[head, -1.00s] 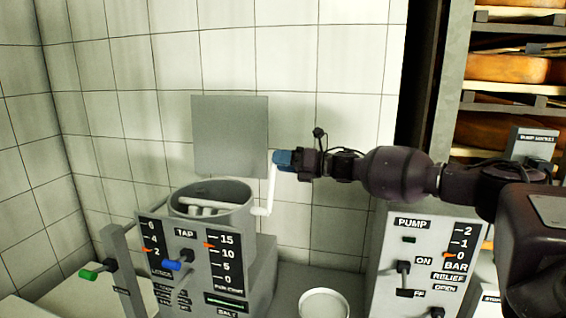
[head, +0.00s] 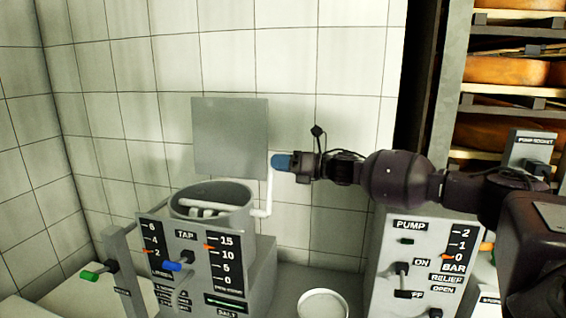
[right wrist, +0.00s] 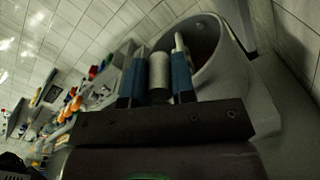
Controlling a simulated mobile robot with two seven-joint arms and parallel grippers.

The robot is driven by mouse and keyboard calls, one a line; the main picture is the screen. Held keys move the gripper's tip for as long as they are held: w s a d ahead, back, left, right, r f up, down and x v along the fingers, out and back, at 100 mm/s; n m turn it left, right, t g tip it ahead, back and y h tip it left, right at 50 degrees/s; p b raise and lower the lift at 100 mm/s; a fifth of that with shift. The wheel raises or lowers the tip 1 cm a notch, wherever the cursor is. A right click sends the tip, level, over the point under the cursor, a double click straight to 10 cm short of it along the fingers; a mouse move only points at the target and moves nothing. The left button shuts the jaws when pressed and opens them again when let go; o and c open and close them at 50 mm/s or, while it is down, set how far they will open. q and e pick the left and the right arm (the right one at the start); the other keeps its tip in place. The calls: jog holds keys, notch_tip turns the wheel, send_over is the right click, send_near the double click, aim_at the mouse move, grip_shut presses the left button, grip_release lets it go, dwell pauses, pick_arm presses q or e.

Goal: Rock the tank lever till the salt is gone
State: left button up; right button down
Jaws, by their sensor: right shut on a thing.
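The tank (head: 238,226) is an open grey round tub at the centre left, with pale bars (head: 206,203) inside it. A white lever (head: 269,193) stands nearly upright at its right side. My right gripper (head: 282,162) reaches in from the right and is shut on the lever's top. In the right wrist view the grey lever grip (right wrist: 159,76) sits between the two blue fingers, with the tank rim (right wrist: 188,27) behind. The front panel has a SALT label with a green bar (head: 226,301) above it. No salt can be made out inside the tank. My left gripper is out of view.
A blue-tipped tap (head: 173,266) and a green-tipped handle (head: 90,275) stick out at the front left. A pump panel (head: 425,265) stands at the right. A round white dish (head: 323,303) lies between. Cheese shelves (head: 508,68) stand behind at the right.

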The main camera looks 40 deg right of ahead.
jog(key=s+a+f+n, duration=0.1)
jog(key=s+a+n, duration=0.5)
jog(key=a+n, duration=0.2)
jog(key=shift+s, duration=0.35)
jog(key=shift+f+n, duration=0.15)
jog(key=shift+n, duration=0.15)
jog(key=c, duration=1)
grip_release()
jog(key=shift+s, duration=0.1)
jog(key=shift+d, duration=0.1)
jog(key=shift+v, duration=5.3)
